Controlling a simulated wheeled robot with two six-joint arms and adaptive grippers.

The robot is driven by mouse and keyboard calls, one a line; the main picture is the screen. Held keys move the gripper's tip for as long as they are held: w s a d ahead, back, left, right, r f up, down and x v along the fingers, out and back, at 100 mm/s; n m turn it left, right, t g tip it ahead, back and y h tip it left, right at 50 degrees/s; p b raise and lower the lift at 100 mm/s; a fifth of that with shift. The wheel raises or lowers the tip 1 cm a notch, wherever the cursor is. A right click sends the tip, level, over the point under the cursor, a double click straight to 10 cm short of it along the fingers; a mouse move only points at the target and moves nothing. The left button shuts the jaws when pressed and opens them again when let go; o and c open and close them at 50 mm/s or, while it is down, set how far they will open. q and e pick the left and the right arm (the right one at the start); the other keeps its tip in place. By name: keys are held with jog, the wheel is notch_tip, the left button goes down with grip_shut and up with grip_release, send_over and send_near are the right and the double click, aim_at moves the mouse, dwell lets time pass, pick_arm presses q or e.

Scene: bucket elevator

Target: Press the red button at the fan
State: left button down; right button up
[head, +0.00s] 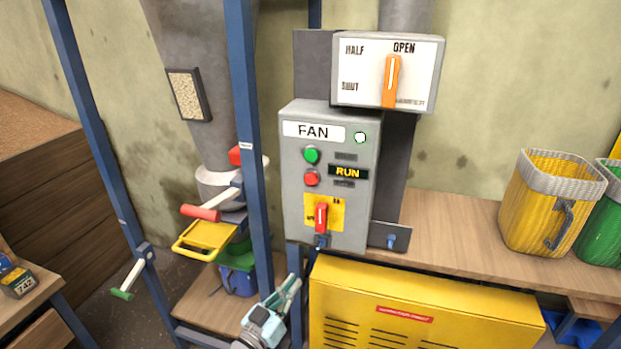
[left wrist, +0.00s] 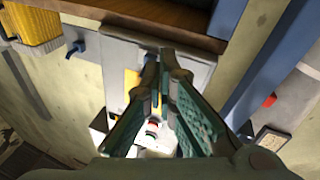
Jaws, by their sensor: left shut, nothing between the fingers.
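The grey FAN box (head: 342,222) hangs on a post. It carries a round red button (head: 312,178) below a green button (head: 312,155). Right of them a display (head: 348,172) reads RUN in lit yellow letters. My left gripper (head: 294,282) is shut and empty, pointing up, below the box's lower left corner in the head view and apart from the red button. In the left wrist view the shut fingers (left wrist: 163,58) cover part of the box (left wrist: 115,58), which appears upside down. My right gripper is not in view.
A red rotary switch (head: 321,217) on a yellow plate sits low on the box. Above is a panel (head: 360,72) with an orange lever at OPEN. A blue post (head: 247,130) stands just left of the box. A yellow cabinet (head: 370,290) is below, with buckets at right.

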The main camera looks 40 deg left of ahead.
aim_at(311, 180)
pick_arm(q)
notch_tip(311, 180, up, 24)
jog(key=s+d+n+t+h+p, duration=0.1)
jog(key=s+t+p, duration=0.1)
jog(key=t, duration=0.4)
jog(key=shift+t+p, duration=0.35)
jog(key=shift+t, duration=0.05)
jog(key=shift+w, duration=0.15)
jog(key=w+a+b, duration=0.1)
jog(key=w+b, duration=0.1)
jog(key=w+a+b, duration=0.1)
jog(key=w+b, duration=0.1)
jog(key=w, duration=0.1)
jog(key=w+a+b, duration=0.1)
jog(key=w+b, duration=0.1)
jog(key=w, duration=0.1)
jog(key=shift+w+b, duration=0.15)
jog(key=shift+b, duration=0.25)
